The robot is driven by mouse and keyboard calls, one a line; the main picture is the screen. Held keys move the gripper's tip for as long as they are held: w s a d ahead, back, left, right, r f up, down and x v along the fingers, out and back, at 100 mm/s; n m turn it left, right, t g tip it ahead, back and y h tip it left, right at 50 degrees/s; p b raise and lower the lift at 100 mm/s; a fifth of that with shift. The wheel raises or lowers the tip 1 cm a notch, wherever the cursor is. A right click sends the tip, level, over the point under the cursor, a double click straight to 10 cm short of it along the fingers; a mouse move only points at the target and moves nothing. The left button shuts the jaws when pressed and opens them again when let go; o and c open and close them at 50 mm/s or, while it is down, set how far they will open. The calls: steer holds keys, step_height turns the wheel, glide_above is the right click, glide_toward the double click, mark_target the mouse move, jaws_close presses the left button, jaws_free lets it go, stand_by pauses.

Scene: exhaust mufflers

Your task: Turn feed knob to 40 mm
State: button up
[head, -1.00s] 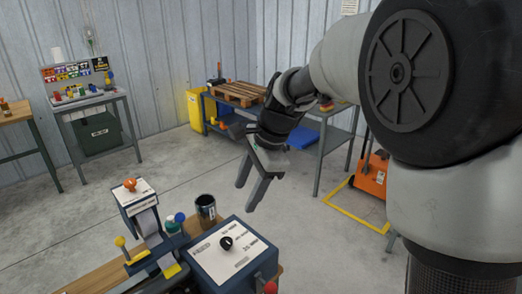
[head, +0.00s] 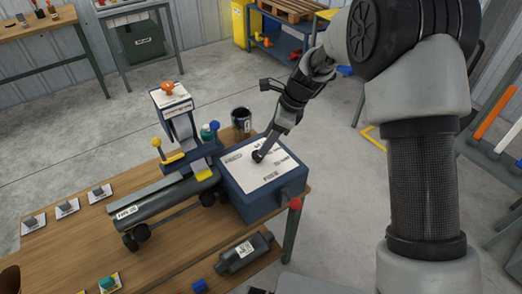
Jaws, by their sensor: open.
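The black feed knob (head: 257,156) sits on the white, printed top plate (head: 238,172) of a blue-grey box (head: 272,203) at the right end of the wooden bench. My gripper (head: 263,150) points down at the knob from the upper right, its fingertips at or just above it. The jaws are open. The fingers overlap in this view and partly cover the knob, so I cannot tell whether they touch it. The knob's pointer and the small print of the settings are too small to read.
A black cup (head: 241,120) stands behind the box. Left of it are a post with an orange knob (head: 168,87), a yellow-knobbed lever (head: 157,142) and a dark muffler tube (head: 165,200). A red knob (head: 295,203) is on the box's right front side. A small muffler (head: 245,252) lies in front.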

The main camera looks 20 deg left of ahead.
mark_target(258, 157)
steer(key=x, duration=0.5)
steer(key=shift+a+f, duration=0.1)
steer(key=shift+f, duration=0.25)
steer(key=c, duration=1)
